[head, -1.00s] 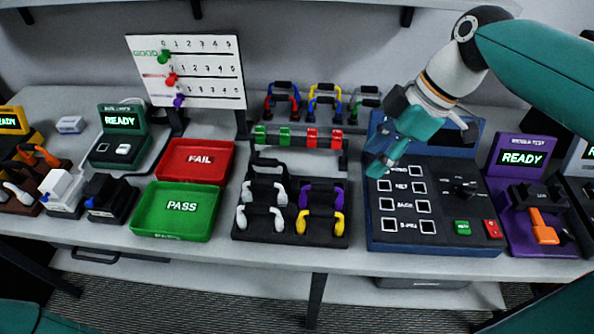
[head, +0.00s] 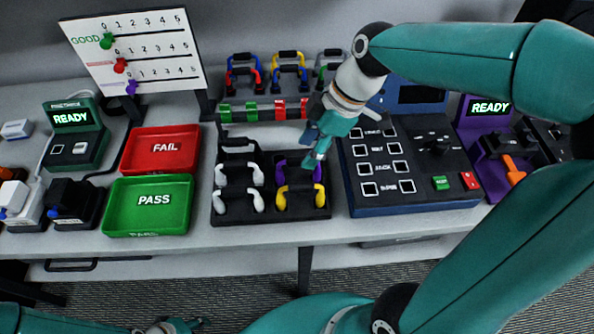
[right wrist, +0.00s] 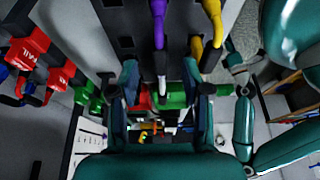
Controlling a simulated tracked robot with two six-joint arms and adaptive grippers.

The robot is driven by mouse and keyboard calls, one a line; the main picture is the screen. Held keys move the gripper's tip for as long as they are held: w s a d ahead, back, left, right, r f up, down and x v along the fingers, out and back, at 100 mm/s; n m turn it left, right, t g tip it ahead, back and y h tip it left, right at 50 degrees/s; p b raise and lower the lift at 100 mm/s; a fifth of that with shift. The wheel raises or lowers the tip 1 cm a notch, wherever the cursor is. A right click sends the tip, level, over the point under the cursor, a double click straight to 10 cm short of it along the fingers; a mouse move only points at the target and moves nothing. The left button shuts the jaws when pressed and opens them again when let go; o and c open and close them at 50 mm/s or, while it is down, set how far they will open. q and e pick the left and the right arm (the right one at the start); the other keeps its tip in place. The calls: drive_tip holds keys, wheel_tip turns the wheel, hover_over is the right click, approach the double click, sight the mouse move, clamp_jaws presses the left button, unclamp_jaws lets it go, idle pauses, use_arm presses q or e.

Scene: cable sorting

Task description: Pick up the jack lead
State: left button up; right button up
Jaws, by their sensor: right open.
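A black tray (head: 268,214) in the head view holds looped leads. I cannot tell by name which is the jack lead. The purple lead (head: 282,172) lies in the right column, partly hidden by my right gripper (head: 314,150). This gripper is open, pointing down just above it. In the right wrist view the purple lead (right wrist: 158,25) and its metallic plug end (right wrist: 162,70) show between the open fingers of the gripper (right wrist: 162,92), apparently untouched. The yellow lead (head: 300,189) is in front of the purple one. My left gripper (head: 180,325) barely shows at the bottom edge.
A green PASS bin (head: 120,213) and red FAIL bin (head: 140,160) stand left. A blue-framed test panel (head: 415,203) is close on the right. A rack of coloured clips (head: 262,112) stands behind.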

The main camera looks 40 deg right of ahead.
sight(301, 158)
drive_tip(key=shift+p+x, duration=0.3)
drive_tip(key=shift+x, duration=2.3)
drive_tip(key=shift+w+a, duration=0.15)
clamp_jaws()
